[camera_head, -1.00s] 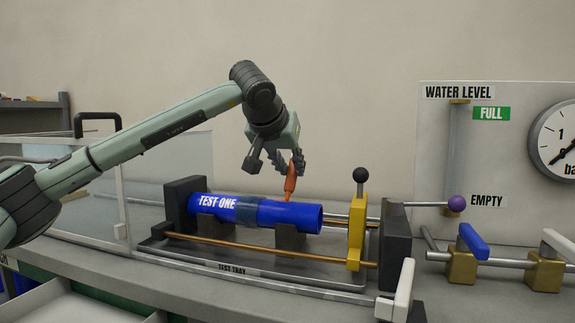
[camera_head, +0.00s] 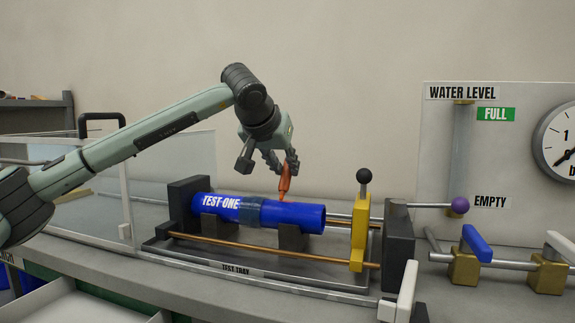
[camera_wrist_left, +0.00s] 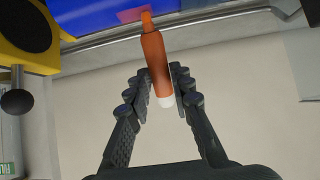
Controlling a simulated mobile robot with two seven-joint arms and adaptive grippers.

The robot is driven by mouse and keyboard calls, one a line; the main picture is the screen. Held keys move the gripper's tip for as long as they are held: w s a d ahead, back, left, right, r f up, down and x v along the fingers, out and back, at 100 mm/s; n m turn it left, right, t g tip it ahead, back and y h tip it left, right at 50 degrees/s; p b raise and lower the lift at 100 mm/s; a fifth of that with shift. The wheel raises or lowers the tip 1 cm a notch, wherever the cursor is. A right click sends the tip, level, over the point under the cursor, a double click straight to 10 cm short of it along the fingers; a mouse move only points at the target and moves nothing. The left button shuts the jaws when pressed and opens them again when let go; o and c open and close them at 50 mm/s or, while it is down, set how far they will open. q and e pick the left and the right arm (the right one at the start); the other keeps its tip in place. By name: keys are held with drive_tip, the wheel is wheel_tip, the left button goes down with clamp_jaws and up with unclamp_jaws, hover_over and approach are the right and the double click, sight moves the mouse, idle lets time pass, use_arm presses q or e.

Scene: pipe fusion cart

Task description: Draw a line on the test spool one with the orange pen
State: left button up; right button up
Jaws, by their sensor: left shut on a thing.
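The test spool one (camera_head: 290,215) is a blue pipe marked TEST ONE with a darker band (camera_head: 250,211) around its middle. It lies level in the test tray fixture. My left gripper (camera_head: 285,172) is above the spool and shut on the orange pen (camera_head: 284,184). The pen points down, and its tip is at or very near the top of the spool, just right of the band. In the left wrist view, the pen (camera_wrist_left: 156,62) sits between the fingers (camera_wrist_left: 160,85), its tip by the blue spool (camera_wrist_left: 90,14) and a reddish patch. My right gripper is not in view.
The test tray (camera_head: 240,267) has dark end blocks, copper-coloured rods and a yellow clamp plate (camera_head: 359,235) with a black knob. A clear panel (camera_head: 170,180) stands at left.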

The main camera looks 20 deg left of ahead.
use_arm(q)
drive_tip(key=shift+d, duration=0.25)
drive_tip(key=shift+d, duration=0.3)
drive_tip(key=shift+d, duration=0.25)
drive_tip(key=shift+d, duration=0.25)
drive_tip(key=shift+a, duration=0.15)
drive_tip(key=shift+a+p, duration=0.35)
drive_tip(key=shift+a, duration=0.05)
drive_tip(key=shift+a, duration=0.2)
drive_tip(key=shift+a, duration=0.3)
drive_tip(key=shift+d, duration=0.2)
